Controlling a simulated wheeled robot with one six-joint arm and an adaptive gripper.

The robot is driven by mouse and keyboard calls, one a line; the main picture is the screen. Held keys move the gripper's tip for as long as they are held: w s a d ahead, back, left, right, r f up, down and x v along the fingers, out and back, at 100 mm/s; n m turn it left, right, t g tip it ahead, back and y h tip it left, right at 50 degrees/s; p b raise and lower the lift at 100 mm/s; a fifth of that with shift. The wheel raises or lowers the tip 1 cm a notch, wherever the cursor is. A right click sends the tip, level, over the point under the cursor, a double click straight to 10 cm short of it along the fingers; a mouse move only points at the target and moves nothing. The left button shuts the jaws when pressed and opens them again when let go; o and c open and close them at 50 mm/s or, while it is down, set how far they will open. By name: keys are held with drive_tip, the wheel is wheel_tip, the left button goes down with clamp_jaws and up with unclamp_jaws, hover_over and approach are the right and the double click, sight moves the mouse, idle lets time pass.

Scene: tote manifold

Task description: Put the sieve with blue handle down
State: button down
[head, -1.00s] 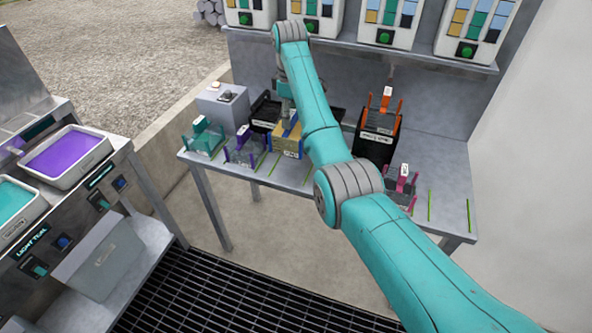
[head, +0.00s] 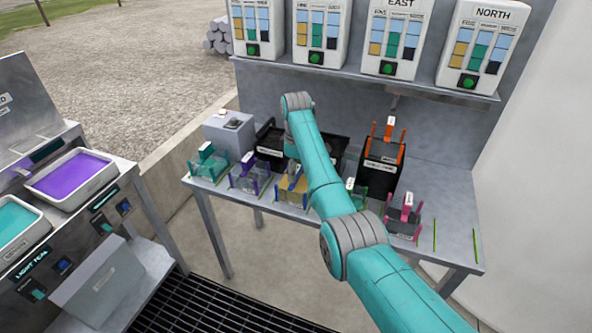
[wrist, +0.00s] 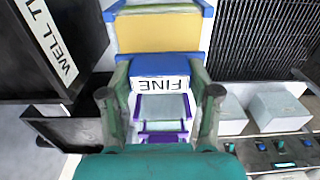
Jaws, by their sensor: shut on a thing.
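The sieve with blue handle has a yellow panel and blue edges; it shows in the head view (head: 292,189) in the table's front row, between a purple-handled sieve (head: 248,178) and a green-handled one (head: 354,196). In the wrist view its yellow panel (wrist: 158,33) is at the top, with the blue handle marked FINE below. My gripper (wrist: 161,78) is shut on the blue handle, a finger on each side. My arm hides most of the gripper in the head view. I cannot tell whether the sieve's underside touches the table.
A teal-handled sieve (head: 208,162) stands at the table's left end. A pink-handled sieve (head: 404,216) is at the right front, with an orange-handled black container (head: 382,172) behind it. Dark trays lie behind my gripper. The table's right end (head: 450,215) is clear.

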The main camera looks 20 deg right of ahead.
drive_tip(key=shift+c, duration=1.2)
unclamp_jaws()
drive_tip(key=shift+f, duration=0.1)
